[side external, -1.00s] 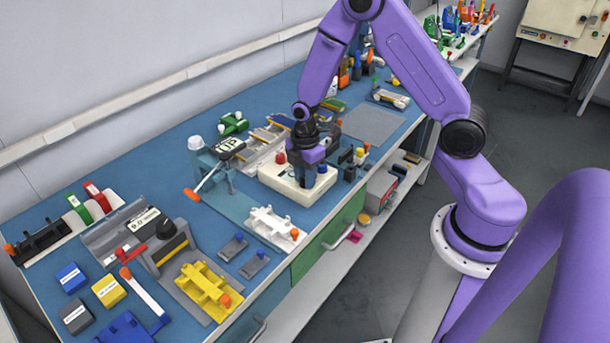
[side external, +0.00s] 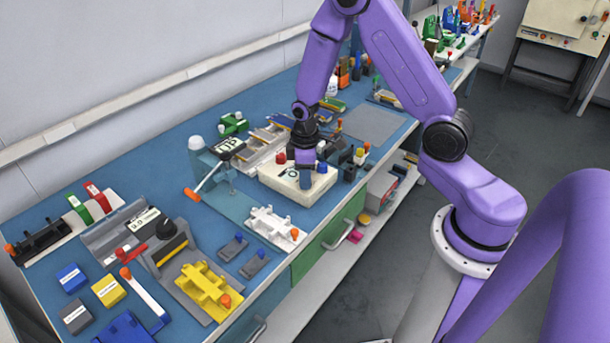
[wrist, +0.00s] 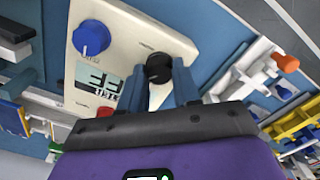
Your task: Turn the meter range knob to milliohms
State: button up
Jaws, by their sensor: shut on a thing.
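The meter is a cream box (side external: 272,178) on the blue bench in the side view. In the wrist view its cream face (wrist: 125,38) carries a display (wrist: 100,86), a blue knob (wrist: 91,38), a red part (wrist: 105,111) and a black knob (wrist: 158,67). My gripper (wrist: 160,76) is shut on the black knob, one finger on each side. In the side view my gripper (side external: 305,180) points down onto the meter and hides the black knob. The knob's range marks are too small to read.
A stand with a lever (side external: 206,176) is left of the meter. Small dark blocks with coloured tops (side external: 350,165) stand close on its right. A white fixture (side external: 270,224) lies in front. A grey mat (side external: 374,126) behind to the right is bare.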

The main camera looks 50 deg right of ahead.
jog(key=m, duration=0.4)
jog(key=shift+m, duration=0.3)
jog(key=m, duration=0.3)
jog(key=shift+m, duration=0.4)
jog(key=m, duration=0.3)
jog(key=shift+d+m, duration=0.1)
jog(key=shift+m, duration=1.9)
jog(key=o, duration=1.1)
jog(key=shift+c, duration=0.2)
jog(key=shift+r, duration=0.15)
notch_tip(320, 180, up, 17)
